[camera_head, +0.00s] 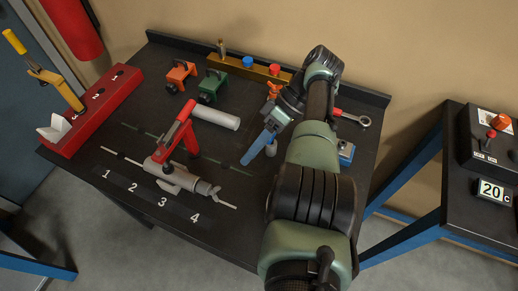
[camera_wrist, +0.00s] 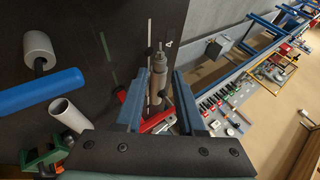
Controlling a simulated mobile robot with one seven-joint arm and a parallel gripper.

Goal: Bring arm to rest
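My gripper (camera_head: 258,149) hangs over the right middle of the black bench (camera_head: 232,180) in the head view, its blue fingers pointing down and left. In the wrist view my gripper (camera_wrist: 161,76) shows two blue-grey fingers standing apart with nothing held. A grey rod-like fixture (camera_wrist: 158,82) shows beyond the gap between them. My green arm reaches over the bench's right side and bends back at the top, hiding part of the bench. In the head view, the grey fixture (camera_head: 180,180) with a red toggle clamp (camera_head: 178,135) lies left of my gripper, apart from it.
A pale tube (camera_head: 215,115) and orange (camera_head: 180,74) and green (camera_head: 212,86) clamps lie behind. A red numbered block (camera_head: 97,108) stands left. A wrench (camera_head: 353,118) lies right of my arm. A side table holds a control box (camera_head: 488,135). A blue cylinder (camera_wrist: 40,92) shows in the wrist view.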

